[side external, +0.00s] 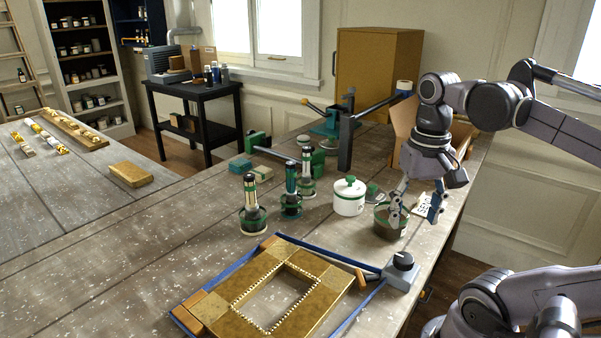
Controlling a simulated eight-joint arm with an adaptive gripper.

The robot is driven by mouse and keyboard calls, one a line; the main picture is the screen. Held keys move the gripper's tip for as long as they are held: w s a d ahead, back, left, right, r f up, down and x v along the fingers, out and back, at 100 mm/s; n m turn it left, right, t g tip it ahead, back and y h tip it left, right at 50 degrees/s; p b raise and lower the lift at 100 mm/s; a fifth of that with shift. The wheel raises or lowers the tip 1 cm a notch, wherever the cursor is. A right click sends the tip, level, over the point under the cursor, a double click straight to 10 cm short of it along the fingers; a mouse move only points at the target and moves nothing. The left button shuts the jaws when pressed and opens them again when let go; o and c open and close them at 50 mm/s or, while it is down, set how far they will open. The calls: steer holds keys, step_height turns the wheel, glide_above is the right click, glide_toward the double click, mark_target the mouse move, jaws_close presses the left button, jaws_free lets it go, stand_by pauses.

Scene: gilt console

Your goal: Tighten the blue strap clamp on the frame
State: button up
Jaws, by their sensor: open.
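The gilt frame (223,314) lies flat on the near part of the workbench. A blue strap (323,252) runs around its outside, with wooden corner blocks at the corners. The strap meets a grey clamp body with a dark round knob (403,261) at the frame's right corner, near the bench's right edge. My gripper (415,216) is open, pointing down, behind and above the clamp. Its fingers hang around or in front of a brown pot (383,226); I cannot tell whether they touch it. Nothing shows held between the fingers.
A white lidded jar (348,200) and several green-banded bottles (253,212) stand behind the frame. A dark clamp-like tool (346,145) stands farther back. A tan cabinet (376,70) is at the back. The bench left of the frame is clear.

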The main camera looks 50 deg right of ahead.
mark_target(404, 257)
step_height(404, 257, down, 10)
steer(key=shift+r, duration=0.15)
stand_by(0.3)
steer(key=c, duration=1.2)
